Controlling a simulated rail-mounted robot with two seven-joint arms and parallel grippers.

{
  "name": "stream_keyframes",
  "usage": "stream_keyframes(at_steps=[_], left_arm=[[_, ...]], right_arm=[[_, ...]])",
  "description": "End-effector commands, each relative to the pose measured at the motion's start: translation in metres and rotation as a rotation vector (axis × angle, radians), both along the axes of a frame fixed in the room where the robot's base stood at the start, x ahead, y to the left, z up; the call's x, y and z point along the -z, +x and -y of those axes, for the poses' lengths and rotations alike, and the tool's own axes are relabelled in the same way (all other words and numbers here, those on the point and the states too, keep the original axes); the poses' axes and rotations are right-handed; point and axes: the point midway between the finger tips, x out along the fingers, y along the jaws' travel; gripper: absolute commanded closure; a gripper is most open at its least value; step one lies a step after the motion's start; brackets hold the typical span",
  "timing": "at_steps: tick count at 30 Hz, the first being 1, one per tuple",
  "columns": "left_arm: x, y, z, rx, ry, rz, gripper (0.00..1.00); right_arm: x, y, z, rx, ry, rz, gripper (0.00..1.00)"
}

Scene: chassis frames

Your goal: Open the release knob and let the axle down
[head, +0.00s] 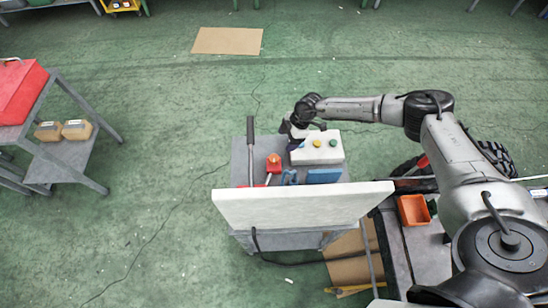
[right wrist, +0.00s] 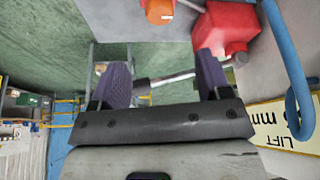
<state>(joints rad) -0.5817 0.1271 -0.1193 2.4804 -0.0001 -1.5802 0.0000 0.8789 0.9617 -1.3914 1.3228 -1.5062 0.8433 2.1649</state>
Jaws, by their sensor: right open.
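An orange knob (head: 274,159) sits on a red body (head: 273,168) on the grey cart; I take it to be the release knob. In the right wrist view the knob (right wrist: 160,10) is at the top edge, partly cut off, with the red block (right wrist: 228,30) to its right. My right gripper (head: 291,140) is to the right of the knob, by the white button box. In its wrist view the two purple fingers (right wrist: 163,78) are apart with nothing gripped. A metal rod (right wrist: 172,78) shows between and beyond them. I cannot make out the axle.
A black-gripped lever (head: 251,140) stands left of the knob. The white box (head: 322,152) with coloured buttons and a blue part (head: 324,176) are on the right. A white panel (head: 300,205) rises along the cart's near side. A blue hook (right wrist: 285,60) is close to the right finger.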

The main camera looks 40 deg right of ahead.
Motion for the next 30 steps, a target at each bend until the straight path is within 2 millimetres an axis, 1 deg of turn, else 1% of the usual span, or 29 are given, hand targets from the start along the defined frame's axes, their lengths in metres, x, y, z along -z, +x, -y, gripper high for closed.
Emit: stream_keyframes(at_steps=[5, 15, 18, 24, 30], left_arm=[[0.002, 0.0, 0.002, -0.004, -0.007, 0.001, 1.0], [0.013, 0.001, 0.004, -0.008, -0.014, 0.002, 1.0], [0.016, 0.001, 0.004, -0.008, -0.012, 0.001, 1.0], [0.022, 0.001, 0.002, -0.003, -0.007, 0.002, 1.0], [0.024, 0.001, 0.0, 0.001, 0.0, 0.002, 1.0]], right_arm=[[0.024, 0.003, -0.01, 0.002, 0.002, -0.005, 0.29], [0.084, 0.012, -0.032, 0.003, 0.002, -0.003, 0.29], [0.097, 0.015, -0.037, 0.002, 0.003, -0.001, 0.29], [0.116, 0.018, -0.044, 0.002, 0.001, 0.0, 0.29], [0.123, 0.019, -0.047, 0.003, 0.001, -0.001, 0.29]])
